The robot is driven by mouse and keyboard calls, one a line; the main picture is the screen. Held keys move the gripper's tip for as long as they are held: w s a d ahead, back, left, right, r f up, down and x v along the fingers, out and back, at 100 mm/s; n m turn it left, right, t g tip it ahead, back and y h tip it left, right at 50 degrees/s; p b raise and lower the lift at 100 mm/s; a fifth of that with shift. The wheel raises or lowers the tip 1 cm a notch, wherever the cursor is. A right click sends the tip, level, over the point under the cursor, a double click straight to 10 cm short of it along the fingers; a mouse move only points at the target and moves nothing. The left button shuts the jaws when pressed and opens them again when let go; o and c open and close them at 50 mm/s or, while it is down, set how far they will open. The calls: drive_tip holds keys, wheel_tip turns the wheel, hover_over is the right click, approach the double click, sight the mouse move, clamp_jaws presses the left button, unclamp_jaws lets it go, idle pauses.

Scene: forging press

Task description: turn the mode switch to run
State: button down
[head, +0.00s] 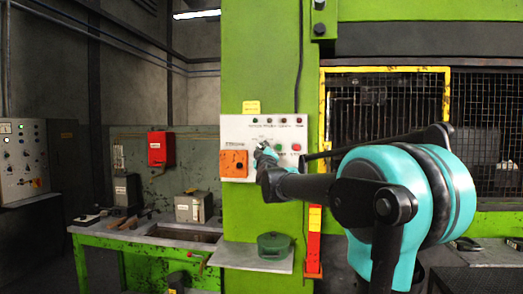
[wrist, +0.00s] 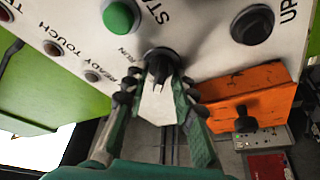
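The mode switch (wrist: 159,62) is a black rotary knob with a raised handle on the white control panel (head: 240,128). A RUN label is printed to its left in the wrist view. My gripper (wrist: 157,82) is at the knob, with one green finger on each side of the handle. The fingers stand apart and a gap shows between them; I see no clear grip on the handle. In the head view my gripper (head: 264,153) is at the panel's middle and hides the switch.
A green button (wrist: 121,16) and another black knob (wrist: 252,24) are close to the switch. An orange box (head: 234,163) sits at the panel's lower left.

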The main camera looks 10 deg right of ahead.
drive_tip(key=shift+m, duration=0.4)
drive_tip(key=m+h, duration=0.2)
drive_tip(key=m, duration=0.1)
drive_tip(key=m+h, duration=0.1)
drive_tip(key=m, duration=0.3)
drive_tip(key=shift+a+f+t+h, duration=0.1)
drive_tip(key=shift+a+t+h, duration=0.05)
drive_tip(key=shift+t+h, duration=0.25)
drive_tip(key=m+h, duration=0.2)
drive_tip(key=m, duration=0.2)
drive_tip(key=m+g+h, duration=0.1)
drive_tip(key=m+h, duration=0.1)
drive_tip(key=m, duration=0.2)
drive_tip(key=shift+a+m, duration=0.1)
drive_tip(key=shift+m, duration=0.2)
drive_tip(key=m+g+h, duration=0.1)
drive_tip(key=m, duration=0.2)
drive_tip(key=m+g+h, duration=0.1)
drive_tip(key=m, duration=0.2)
drive_tip(key=m+g+h, duration=0.1)
drive_tip(key=m, duration=0.2)
drive_tip(key=shift+w, duration=0.1)
drive_tip(key=shift+g, duration=0.4)
drive_tip(key=c, duration=1.6)
unclamp_jaws()
